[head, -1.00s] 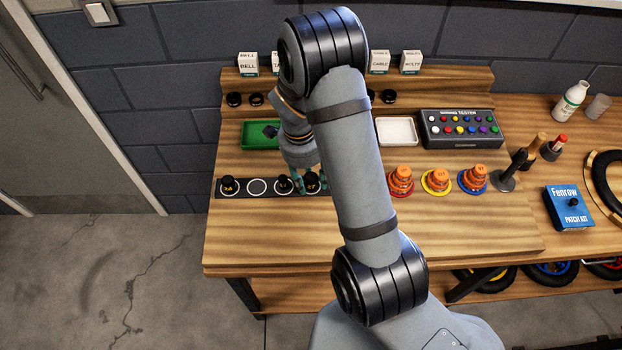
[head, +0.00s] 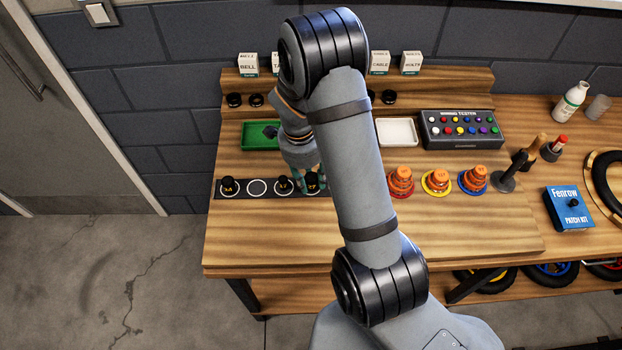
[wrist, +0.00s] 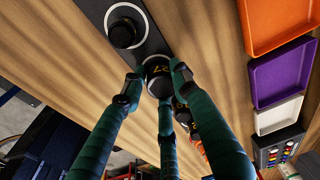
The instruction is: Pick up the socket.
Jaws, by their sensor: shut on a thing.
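The socket (wrist: 158,72), a black cylinder with yellow marking that looks like 27, stands between my green fingers in the wrist view. In the head view this socket (head: 315,182) is at the right visible end of the black strip (head: 271,189). My gripper (wrist: 154,86) is shut on the socket, with fingers on both sides of it and another finger below in the picture. In the head view my gripper (head: 308,177) is partly hidden by my own arm. I cannot tell whether the socket's base is clear of the strip.
Other black sockets (head: 229,186) and (head: 284,184) stand on the strip, with an empty white ring (head: 257,187) between them. A green tray (head: 256,141) lies behind. Orange stacked cones (head: 401,182) stand to the right. The bench front is clear.

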